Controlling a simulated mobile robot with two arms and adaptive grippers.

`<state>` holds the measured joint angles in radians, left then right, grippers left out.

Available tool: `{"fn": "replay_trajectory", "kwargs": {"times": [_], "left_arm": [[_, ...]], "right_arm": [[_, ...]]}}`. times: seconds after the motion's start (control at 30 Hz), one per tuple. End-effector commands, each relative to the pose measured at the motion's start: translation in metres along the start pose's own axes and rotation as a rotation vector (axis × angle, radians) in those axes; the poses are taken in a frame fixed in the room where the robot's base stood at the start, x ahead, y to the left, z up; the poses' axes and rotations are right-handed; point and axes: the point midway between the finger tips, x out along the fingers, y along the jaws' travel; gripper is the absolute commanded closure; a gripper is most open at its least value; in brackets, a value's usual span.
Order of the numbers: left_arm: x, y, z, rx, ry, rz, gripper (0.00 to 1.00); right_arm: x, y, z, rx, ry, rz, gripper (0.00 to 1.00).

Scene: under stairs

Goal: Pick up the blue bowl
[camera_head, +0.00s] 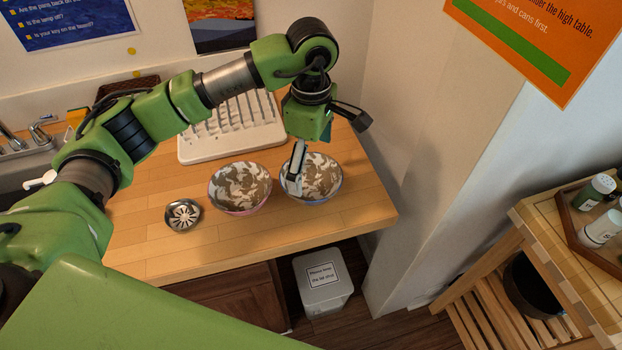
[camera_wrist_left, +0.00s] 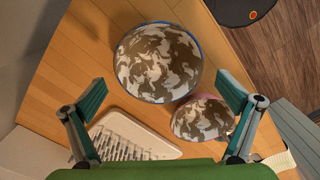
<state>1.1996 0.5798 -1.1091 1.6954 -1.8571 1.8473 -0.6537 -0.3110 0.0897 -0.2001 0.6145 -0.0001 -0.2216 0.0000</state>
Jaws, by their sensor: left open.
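The blue bowl (camera_head: 322,181) has a brown and white patterned inside and a bluish rim. It stands upright on the wooden counter, to the right of a similar bowl with a pink rim (camera_head: 240,188). My left gripper (camera_head: 296,168) points down over the left part of the blue bowl, hiding some of it. In the left wrist view, the blue bowl (camera_wrist_left: 158,62) lies ahead and between the open, empty fingers (camera_wrist_left: 161,82); the pink-rimmed bowl (camera_wrist_left: 204,118) is nearer the right finger. Whether a finger touches the bowl cannot be told. My right gripper is not in view.
A white dish rack (camera_head: 225,135) stands behind the bowls. A small metal strainer (camera_head: 182,215) lies left of them. The wooden counter (camera_head: 330,224) is clear in front. A wall rises to the right, and a white bin (camera_head: 322,285) stands below on the floor.

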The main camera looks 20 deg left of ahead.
Motion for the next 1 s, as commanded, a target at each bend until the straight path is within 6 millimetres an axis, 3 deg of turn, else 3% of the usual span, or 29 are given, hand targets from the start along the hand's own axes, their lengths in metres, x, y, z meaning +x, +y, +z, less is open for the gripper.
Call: {"fn": "replay_trajectory", "kwargs": {"times": [0.17,0.3,0.47,0.73,0.87,1.0], "left_arm": [[0.011,0.000,-0.001,0.000,0.000,-0.004,0.00],[0.030,0.000,-0.001,-0.001,0.001,-0.006,0.00],[0.051,0.001,-0.001,-0.001,0.000,-0.003,0.00],[0.056,0.002,-0.001,0.000,0.000,0.000,0.00],[0.055,0.002,-0.001,0.000,0.000,0.000,0.31],[0.054,0.002,-0.001,0.000,0.000,0.001,0.33]], "right_arm": [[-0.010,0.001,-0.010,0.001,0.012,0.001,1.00],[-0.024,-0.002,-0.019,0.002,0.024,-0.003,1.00],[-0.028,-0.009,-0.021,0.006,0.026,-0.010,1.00],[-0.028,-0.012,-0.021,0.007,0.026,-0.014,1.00],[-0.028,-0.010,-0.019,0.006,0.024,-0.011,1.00],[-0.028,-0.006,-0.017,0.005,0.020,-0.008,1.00]]}}
